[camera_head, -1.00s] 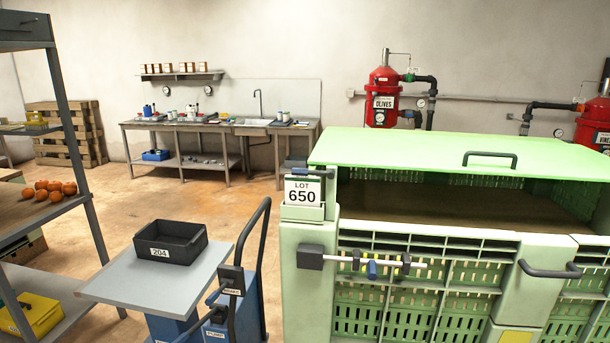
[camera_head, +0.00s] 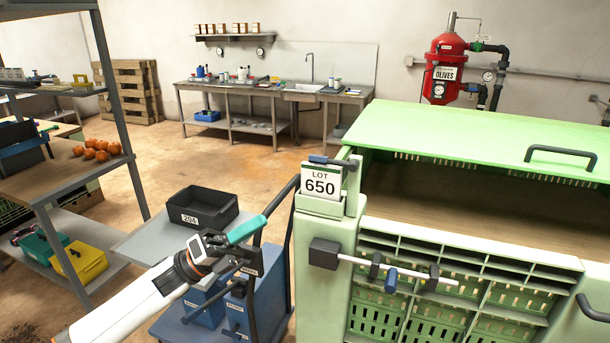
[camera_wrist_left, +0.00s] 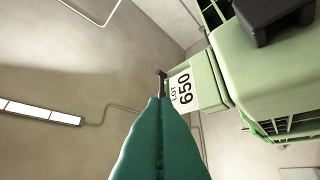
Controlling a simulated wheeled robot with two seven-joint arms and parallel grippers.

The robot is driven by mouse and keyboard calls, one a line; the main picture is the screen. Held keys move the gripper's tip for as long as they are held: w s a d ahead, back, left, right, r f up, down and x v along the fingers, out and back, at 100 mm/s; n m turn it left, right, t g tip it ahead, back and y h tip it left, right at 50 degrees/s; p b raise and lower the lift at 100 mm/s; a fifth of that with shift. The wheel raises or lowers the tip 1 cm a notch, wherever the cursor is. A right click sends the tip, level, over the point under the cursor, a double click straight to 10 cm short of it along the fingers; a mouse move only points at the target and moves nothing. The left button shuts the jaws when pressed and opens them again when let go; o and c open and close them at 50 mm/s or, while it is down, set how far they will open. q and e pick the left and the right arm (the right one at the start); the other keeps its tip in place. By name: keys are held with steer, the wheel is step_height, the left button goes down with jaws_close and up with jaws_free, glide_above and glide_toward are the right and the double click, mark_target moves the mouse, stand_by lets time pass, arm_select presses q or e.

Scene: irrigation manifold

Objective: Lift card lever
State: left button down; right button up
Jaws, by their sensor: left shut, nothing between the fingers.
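The LOT 650 card (camera_head: 320,183) sits in a pale green holder on the left post of the green crate unit. A dark lever (camera_head: 332,161) lies roughly level across the top of the card. My left gripper (camera_head: 262,220) has teal fingers, shut and empty, pointing toward the card from its left and lower side, apart from it in the head view. In the left wrist view the closed fingertips (camera_wrist_left: 158,101) point up toward the card (camera_wrist_left: 182,90), and the lever's end (camera_wrist_left: 161,76) shows just beyond them. My right gripper is not in view.
The crate unit has an open green lid (camera_head: 480,140) and a sliding bar with a black block (camera_head: 324,253) below the card. A trolley with a black bin (camera_head: 202,207) stands behind my left arm.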

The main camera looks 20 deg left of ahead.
arm_select(q)
steer(key=p, duration=0.5)
glide_toward(322, 164)
steer(key=d, duration=0.4)
steer(key=shift+s+d+r, duration=0.1)
steer(key=shift+d+r, duration=0.05)
steer(key=shift+r, duration=0.1)
steer(key=shift+w+d+r+p, duration=0.15)
steer(key=shift+w+r+p, duration=0.55)
steer(key=shift+w+r, duration=0.2)
steer(key=shift+w+r+p, duration=0.25)
steer(key=shift+w+p, duration=0.05)
steer(key=shift+w, duration=0.3)
steer(key=shift+r, duration=0.15)
